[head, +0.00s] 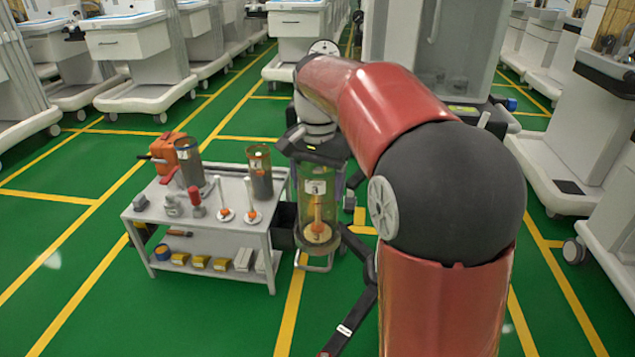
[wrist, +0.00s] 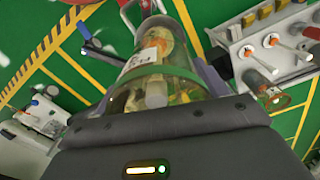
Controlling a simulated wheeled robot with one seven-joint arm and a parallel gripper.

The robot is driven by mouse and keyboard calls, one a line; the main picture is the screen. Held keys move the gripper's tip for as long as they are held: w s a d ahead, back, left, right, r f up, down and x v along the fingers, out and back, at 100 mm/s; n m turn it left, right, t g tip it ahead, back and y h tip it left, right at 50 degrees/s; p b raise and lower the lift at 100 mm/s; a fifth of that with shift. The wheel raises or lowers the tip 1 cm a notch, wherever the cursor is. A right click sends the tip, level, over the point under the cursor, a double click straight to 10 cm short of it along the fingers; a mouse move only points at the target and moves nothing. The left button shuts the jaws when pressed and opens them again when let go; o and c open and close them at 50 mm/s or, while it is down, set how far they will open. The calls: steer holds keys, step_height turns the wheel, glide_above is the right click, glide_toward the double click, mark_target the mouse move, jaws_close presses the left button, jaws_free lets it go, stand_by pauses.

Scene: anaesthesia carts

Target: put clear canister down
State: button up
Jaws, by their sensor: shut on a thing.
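My gripper (head: 318,172) is shut on the clear canister (head: 318,207), a tall see-through cylinder with a white label, greenish tint and an orange and white piece inside. The canister hangs roughly upright below my gripper, just right of the grey cart. In the wrist view, the canister (wrist: 155,62) lies between the fingers of my gripper (wrist: 160,88), and its far end points away from the palm. The canister's top is hidden by my gripper. I cannot tell whether its bottom touches anything.
The two-level grey cart (head: 155,216) holds an orange case (head: 167,152), a grey canister (head: 188,163), an amber-rimmed canister (head: 260,172) and small tools. Yellow boxes (head: 200,262) sit on its lower shelf. A dark bin (head: 284,226) stands between cart and canister. Green floor lies open in front.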

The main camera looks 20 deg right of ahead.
steer(key=o, duration=1.5)
